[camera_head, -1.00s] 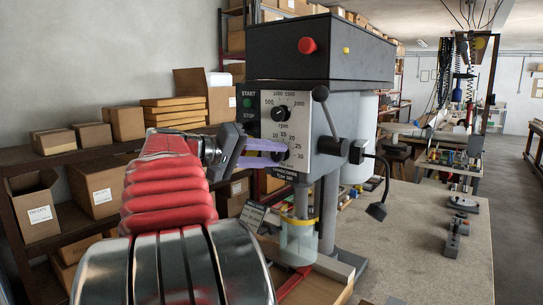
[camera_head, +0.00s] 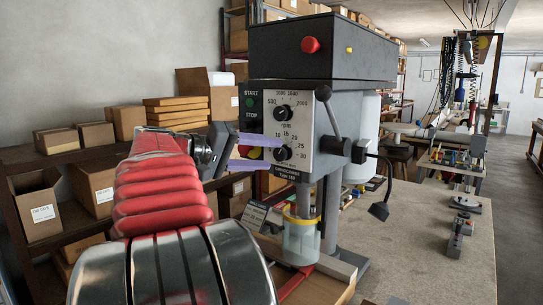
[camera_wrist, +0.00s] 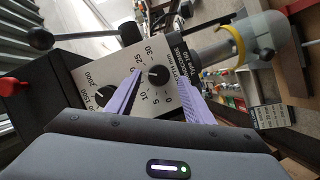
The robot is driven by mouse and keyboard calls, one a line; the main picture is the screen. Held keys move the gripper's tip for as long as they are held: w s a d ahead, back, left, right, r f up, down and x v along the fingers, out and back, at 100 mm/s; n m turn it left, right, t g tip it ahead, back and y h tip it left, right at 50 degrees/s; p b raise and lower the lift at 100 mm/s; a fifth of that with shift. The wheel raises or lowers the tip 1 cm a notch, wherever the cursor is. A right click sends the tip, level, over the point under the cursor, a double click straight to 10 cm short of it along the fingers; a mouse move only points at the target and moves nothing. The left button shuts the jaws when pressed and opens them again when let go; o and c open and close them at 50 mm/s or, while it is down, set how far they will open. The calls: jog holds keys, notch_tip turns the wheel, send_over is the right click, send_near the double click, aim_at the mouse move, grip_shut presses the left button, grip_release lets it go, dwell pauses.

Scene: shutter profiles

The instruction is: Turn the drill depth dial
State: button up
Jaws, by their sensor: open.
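The drill depth dial (camera_head: 283,153) is a round black knob low on the drill's pale front panel. It also shows in the wrist view (camera_wrist: 158,75), ringed by a scale from 0 to 30. My gripper (camera_head: 276,154) is open, with two purple fingers pointing at the panel. In the wrist view my gripper (camera_wrist: 160,71) has one finger on each side of the dial, with a visible gap on both sides. Nothing is held. How close the fingertips are to the panel is hard to tell.
The rpm knob (camera_head: 283,112) sits just above the depth dial. Green START and dark STOP buttons (camera_head: 249,102) lie left of it. A feed lever (camera_head: 332,115) sticks out at the right. A clear guard (camera_head: 300,237) hangs below. Shelves with cardboard boxes (camera_head: 100,190) stand at the left.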

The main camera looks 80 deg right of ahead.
jog(key=v, duration=1.1)
dwell(0.5)
